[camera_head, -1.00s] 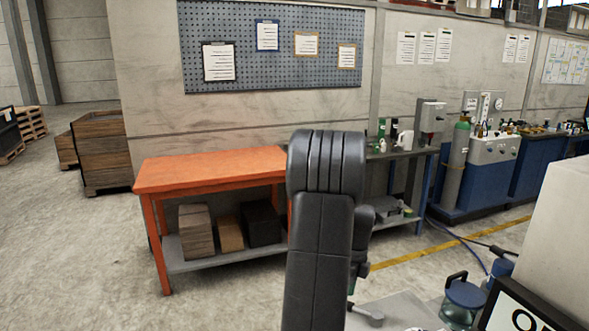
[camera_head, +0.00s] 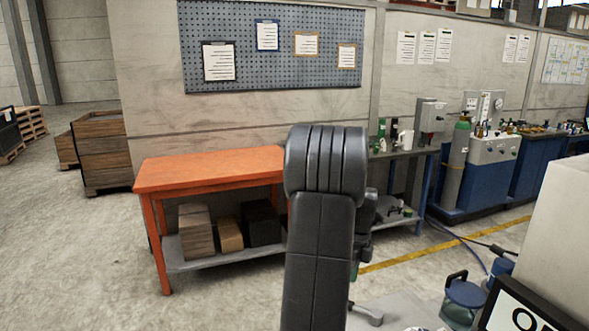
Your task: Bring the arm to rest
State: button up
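My dark grey arm stands upright in the middle of the head view, with its rounded elbow at the top in front of the orange workbench. Part of a further arm link shows just right of the elbow, behind the upright link. My gripper's fingers cannot be made out; they are hidden behind the arm or out of view. Whether anything is held cannot be seen.
The orange workbench (camera_head: 205,170) stands behind my arm, with boxes (camera_head: 195,229) on its lower shelf. A grey side bench (camera_head: 405,153) and a gas cylinder (camera_head: 457,165) are to the right. A pale block (camera_head: 555,235) is near at right. The left floor (camera_head: 75,260) is clear.

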jog(key=f, duration=0.4)
jog(key=s+f, duration=0.1)
jog(key=f, duration=0.1)
jog(key=shift+s+a+f, duration=0.1)
jog(key=shift+a+f, duration=0.05)
jog(key=shift+a, duration=0.25)
jog(key=shift+s+a+n, duration=0.2)
jog(key=shift+s+n, duration=0.15)
jog(key=shift+n, duration=0.35)
jog(key=shift+r, duration=0.2)
